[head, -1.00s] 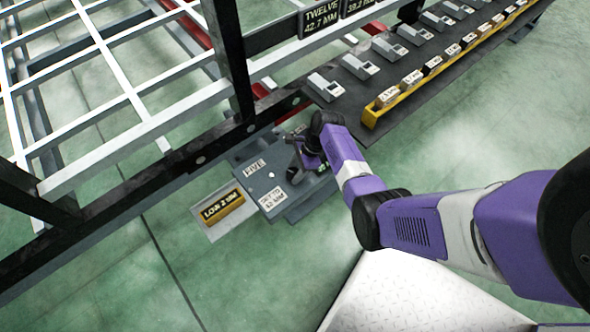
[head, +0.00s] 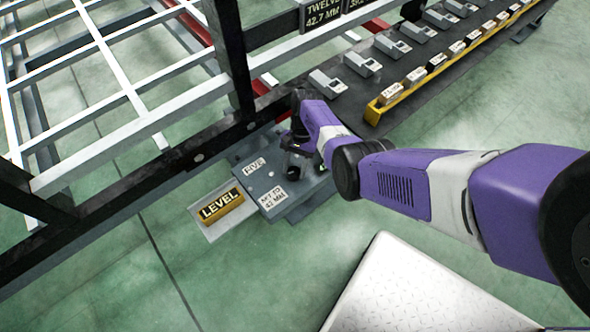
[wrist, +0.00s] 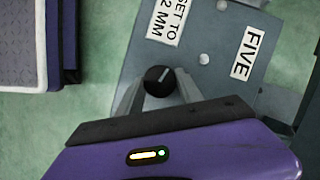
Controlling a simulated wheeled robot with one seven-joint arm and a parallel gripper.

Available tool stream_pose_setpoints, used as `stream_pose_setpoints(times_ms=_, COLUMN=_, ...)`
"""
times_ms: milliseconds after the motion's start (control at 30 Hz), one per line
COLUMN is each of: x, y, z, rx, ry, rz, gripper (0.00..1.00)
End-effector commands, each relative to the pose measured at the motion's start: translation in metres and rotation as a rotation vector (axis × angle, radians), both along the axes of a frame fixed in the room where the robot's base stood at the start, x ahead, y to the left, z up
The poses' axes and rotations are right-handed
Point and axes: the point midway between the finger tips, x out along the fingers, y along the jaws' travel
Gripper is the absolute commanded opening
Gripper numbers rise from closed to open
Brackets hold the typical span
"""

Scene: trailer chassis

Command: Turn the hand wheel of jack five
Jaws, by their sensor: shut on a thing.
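Jack five is a grey box (head: 257,183) under the dark frame rail in the head view, with a "FIVE" label and a "SET TO 42 MM" label. Its top (wrist: 222,75) also shows in the wrist view with the same labels, the number partly cut off. The hand wheel (wrist: 158,78) shows there as a small black round knob with a white mark. My gripper (wrist: 158,92) has its two grey fingers shut on the hand wheel, one on each side. In the head view my gripper (head: 300,165) is at the jack's right part, and my wrist hides the wheel.
A yellow block marked "LEVEL" (head: 221,206) lies on a pale plate beside the jack. The dark rail (head: 150,180) and white trailer bars run above and left. A dark bench (head: 385,70) with several grey devices and a yellow tray (head: 375,112) stands at the upper right.

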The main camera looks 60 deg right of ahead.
Motion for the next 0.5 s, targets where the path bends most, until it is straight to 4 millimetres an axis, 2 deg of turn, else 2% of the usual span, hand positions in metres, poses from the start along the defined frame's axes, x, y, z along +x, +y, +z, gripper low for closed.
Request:
stream_pose_setpoints(times_ms=200, x=0.0009, y=0.0006, z=-0.0018, rx=0.000, ry=0.001, rz=0.143, gripper=0.03)
stream_pose_setpoints(times_ms=500, x=0.0010, y=0.0005, z=-0.0014, rx=-0.001, ry=0.001, rz=0.245, gripper=0.03)
